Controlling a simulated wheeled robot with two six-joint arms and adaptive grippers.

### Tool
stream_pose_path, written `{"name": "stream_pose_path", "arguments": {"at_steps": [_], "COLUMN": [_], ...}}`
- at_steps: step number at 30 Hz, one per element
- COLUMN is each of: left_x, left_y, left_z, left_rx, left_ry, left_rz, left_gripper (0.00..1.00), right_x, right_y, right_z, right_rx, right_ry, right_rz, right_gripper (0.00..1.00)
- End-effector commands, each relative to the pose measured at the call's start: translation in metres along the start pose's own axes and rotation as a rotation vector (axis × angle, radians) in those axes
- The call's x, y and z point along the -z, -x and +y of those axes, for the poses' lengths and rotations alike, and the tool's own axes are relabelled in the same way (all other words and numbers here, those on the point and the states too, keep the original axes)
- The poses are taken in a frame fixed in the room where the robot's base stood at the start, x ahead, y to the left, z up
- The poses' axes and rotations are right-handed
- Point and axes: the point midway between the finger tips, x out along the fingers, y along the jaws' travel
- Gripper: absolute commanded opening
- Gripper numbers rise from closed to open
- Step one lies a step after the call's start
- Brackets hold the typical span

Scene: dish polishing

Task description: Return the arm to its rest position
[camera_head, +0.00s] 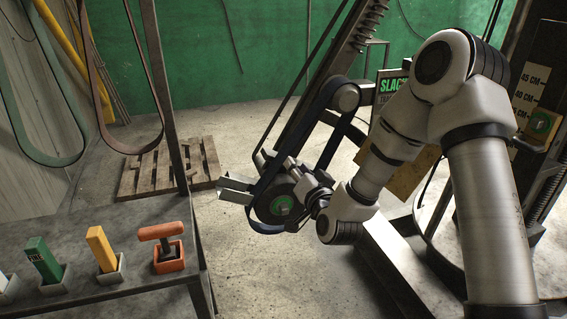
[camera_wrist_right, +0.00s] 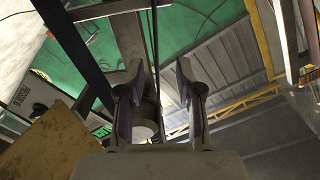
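My right arm comes in from the right edge of the head view, bends at a raised elbow and reaches down and left. My right gripper (camera_head: 300,182) is in front of the belt machine's lower wheel (camera_head: 276,207), which has a green hub. From the head view I cannot tell whether it touches the machine. In the right wrist view the two fingers of my right gripper (camera_wrist_right: 158,70) stand apart, with nothing visibly held between them. A dark narrow strip shows behind the gap. My left gripper is not in view.
The belt machine's dark belt (camera_head: 322,112) runs close to my right gripper. A metal bench (camera_head: 120,215) at the left bears green and yellow blocks in holders and an orange-handled tool (camera_head: 166,245). A wooden pallet (camera_head: 150,172) lies behind it. Open concrete floor shows at the lower middle.

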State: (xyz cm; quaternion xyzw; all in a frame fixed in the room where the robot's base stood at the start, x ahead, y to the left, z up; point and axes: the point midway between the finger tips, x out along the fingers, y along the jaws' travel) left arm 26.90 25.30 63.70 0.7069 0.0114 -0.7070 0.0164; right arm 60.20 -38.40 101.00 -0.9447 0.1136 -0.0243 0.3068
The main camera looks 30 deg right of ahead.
Motion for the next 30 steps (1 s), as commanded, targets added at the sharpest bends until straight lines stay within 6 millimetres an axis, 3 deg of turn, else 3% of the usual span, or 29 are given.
{"name": "stream_pose_path", "arguments": {"at_steps": [8,11,14,18,20,22,24,27,30], "left_x": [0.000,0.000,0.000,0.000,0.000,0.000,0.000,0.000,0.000], "left_y": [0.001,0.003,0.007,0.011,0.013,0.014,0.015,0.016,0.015], "left_z": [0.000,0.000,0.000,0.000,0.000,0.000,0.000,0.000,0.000], "left_rx": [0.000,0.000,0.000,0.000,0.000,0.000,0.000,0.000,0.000], "left_ry": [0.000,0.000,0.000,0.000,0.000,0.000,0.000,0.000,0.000], "left_rz": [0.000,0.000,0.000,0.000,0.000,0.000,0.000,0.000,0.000], "left_gripper": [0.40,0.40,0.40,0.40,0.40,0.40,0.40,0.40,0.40], "right_x": [-0.009,-0.049,-0.118,-0.220,-0.256,-0.292,-0.317,-0.331,-0.328], "right_y": [0.001,0.007,0.031,0.097,0.134,0.184,0.236,0.299,0.337], "right_z": [0.006,0.022,0.047,0.089,0.107,0.128,0.146,0.163,0.171], "right_rx": [-0.012,-0.040,-0.078,-0.159,-0.195,-0.236,-0.272,-0.314,-0.342], "right_ry": [0.006,0.054,0.137,0.266,0.327,0.399,0.470,0.560,0.614], "right_rz": [-0.018,-0.099,-0.257,-0.574,-0.722,-0.905,-1.087,-1.320,-1.492], "right_gripper": [0.35,0.35,0.35,0.35,0.35,0.35,0.35,0.35,0.35]}}
